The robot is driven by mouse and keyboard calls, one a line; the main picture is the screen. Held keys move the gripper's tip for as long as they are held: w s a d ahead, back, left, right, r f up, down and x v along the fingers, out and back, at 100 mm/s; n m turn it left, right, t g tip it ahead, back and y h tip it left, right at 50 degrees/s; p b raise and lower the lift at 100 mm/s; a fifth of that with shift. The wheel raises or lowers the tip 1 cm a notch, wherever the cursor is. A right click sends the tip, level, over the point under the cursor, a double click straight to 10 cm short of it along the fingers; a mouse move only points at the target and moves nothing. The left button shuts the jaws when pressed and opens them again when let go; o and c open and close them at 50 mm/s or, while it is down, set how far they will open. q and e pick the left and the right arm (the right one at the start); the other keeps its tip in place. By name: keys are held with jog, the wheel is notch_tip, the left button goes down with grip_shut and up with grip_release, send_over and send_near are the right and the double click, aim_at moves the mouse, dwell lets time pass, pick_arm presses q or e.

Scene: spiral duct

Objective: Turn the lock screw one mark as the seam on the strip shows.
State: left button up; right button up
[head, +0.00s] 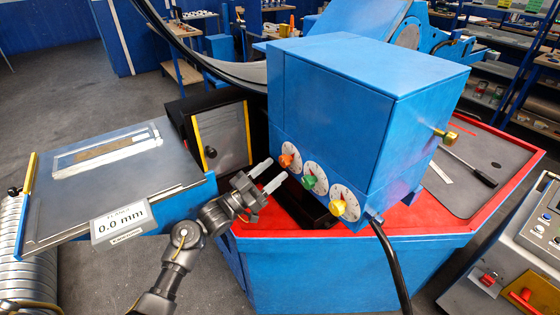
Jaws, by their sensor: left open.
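A blue box (330,105) carries three dials on its front: an orange knob (286,160), a green knob (309,182) and a yellow knob (338,207). A brass screw-like part (446,136) sticks out of the box's right side; I cannot tell whether it is the lock screw. A sample strip (105,153) lies on the grey table at the left; its seam is too small to read. My left gripper (268,175) is open and empty, its fingertips just left of and below the orange knob, apparently apart from it. My right gripper is not in view.
A sign (120,223) on the left table's front edge reads 0.0 mm. A black-handled tool (483,177) and a pale strip (440,172) lie on the red-edged machine top (485,165). A black cable (388,255) hangs in front. A control panel (540,228) stands at right.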

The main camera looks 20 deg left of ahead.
aim_at(282, 164)
pick_arm(q)
jog(key=shift+p+x, duration=0.3)
jog(key=shift+x, duration=1.3)
